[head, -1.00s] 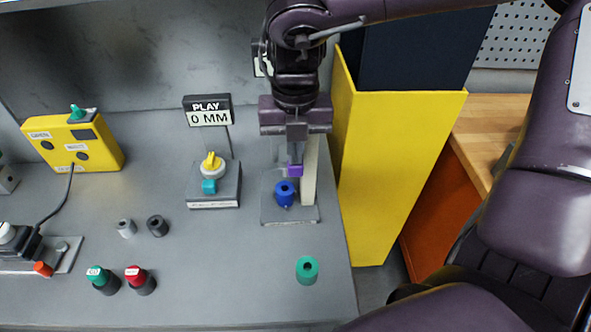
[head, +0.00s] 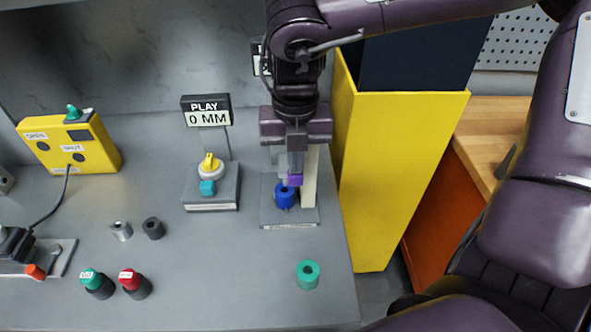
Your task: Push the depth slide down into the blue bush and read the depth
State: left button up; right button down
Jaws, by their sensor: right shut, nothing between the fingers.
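The blue bush (head: 285,197) stands on a grey base plate at the foot of a pale upright post (head: 309,180). The purple piece of the depth slide (head: 295,180) is just above the bush, at its upper right in the picture. My right gripper (head: 296,164) is shut, pointing down directly over the slide, and its tips look close to or touching the slide's top. It hides the slide's upper part and part of the post. A sign (head: 206,110) reads "PLAY 0 MM". My left gripper is not in view.
A yellow panel (head: 385,170) rises right of the bench. A green bush (head: 308,274) stands at the front right. A yellow-knobbed fixture (head: 209,187) is left of the slide stand. Dark and grey bushes (head: 153,228), capped pots (head: 132,281) and a yellow box (head: 70,140) are further left.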

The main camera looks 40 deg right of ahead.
jog(key=shift+f+b, duration=0.3)
jog(key=shift+f, duration=0.1)
jog(key=shift+r, duration=0.15)
notch_tip(320, 180, up, 9)
jog(key=p, duration=0.6)
jog(key=shift+p, duration=0.4)
